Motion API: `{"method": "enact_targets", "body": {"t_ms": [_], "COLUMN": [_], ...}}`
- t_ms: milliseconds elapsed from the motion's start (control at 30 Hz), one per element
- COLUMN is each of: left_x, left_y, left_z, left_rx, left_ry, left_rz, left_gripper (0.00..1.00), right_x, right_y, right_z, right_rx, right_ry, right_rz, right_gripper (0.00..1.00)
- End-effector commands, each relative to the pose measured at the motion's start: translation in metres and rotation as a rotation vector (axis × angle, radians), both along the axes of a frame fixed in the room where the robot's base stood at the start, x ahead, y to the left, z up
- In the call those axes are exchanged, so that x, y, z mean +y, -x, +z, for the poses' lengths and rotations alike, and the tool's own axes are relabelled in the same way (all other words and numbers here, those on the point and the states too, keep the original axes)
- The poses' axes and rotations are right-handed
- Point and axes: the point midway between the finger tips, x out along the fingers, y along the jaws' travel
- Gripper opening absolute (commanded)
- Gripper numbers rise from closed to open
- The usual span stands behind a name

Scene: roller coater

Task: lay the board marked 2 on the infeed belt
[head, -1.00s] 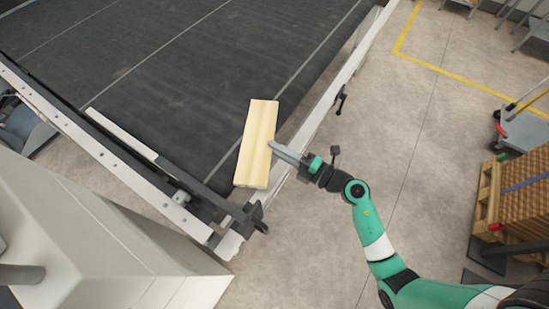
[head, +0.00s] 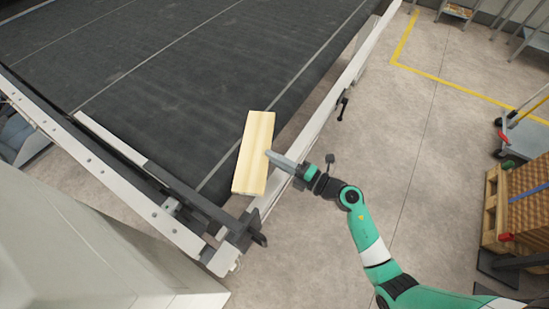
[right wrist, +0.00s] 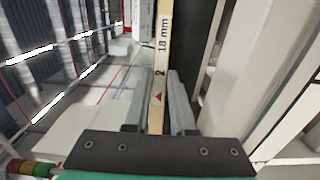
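The board marked 2 (head: 253,152) is a pale wooden plank, held roughly flat over the near right corner of the dark infeed belt (head: 180,90). Its edge (right wrist: 162,60) shows the marks "2" and "18 mm" and a red triangle in the right wrist view. My right gripper (head: 272,155) comes in from the right and is shut on the board's right long side. In the right wrist view its two grey fingers (right wrist: 160,100) stand either side of the board. The height of the board above the belt is hard to tell. My left gripper is not in view.
A pale side rail (head: 335,95) with a dark lever (head: 343,106) runs along the belt's right side. A dark bar and bracket (head: 245,230) stand at the near corner. A grey housing (head: 60,240) is at lower left. A wooden stack (head: 522,205) stands far right. Most of the belt is clear.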

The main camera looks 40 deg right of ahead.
Motion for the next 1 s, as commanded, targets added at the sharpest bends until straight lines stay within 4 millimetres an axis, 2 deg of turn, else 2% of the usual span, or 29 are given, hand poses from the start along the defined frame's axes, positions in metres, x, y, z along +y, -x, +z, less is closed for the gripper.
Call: {"method": "enact_targets", "body": {"t_ms": [33,133,500,667,900,1000], "left_x": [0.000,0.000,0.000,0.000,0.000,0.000], "left_y": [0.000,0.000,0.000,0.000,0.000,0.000], "left_z": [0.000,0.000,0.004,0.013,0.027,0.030], "left_rx": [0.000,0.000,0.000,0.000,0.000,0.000], "left_ry": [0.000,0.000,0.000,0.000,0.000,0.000], "left_rz": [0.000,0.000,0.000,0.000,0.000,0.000], "left_gripper": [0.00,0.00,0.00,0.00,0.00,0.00], "right_x": [0.000,0.000,0.000,-0.007,-0.021,-0.025], "right_y": [0.000,0.000,0.001,0.028,0.086,0.103], "right_z": [0.000,0.000,0.006,0.006,0.005,0.004], "right_rx": [0.001,0.001,0.001,0.003,0.004,0.002], "right_ry": [0.000,0.000,0.002,-0.001,-0.002,-0.001], "right_rz": [0.000,0.000,0.000,-0.006,-0.008,-0.006], "right_gripper": [0.33,0.51,0.52,0.52,0.52,0.52]}}
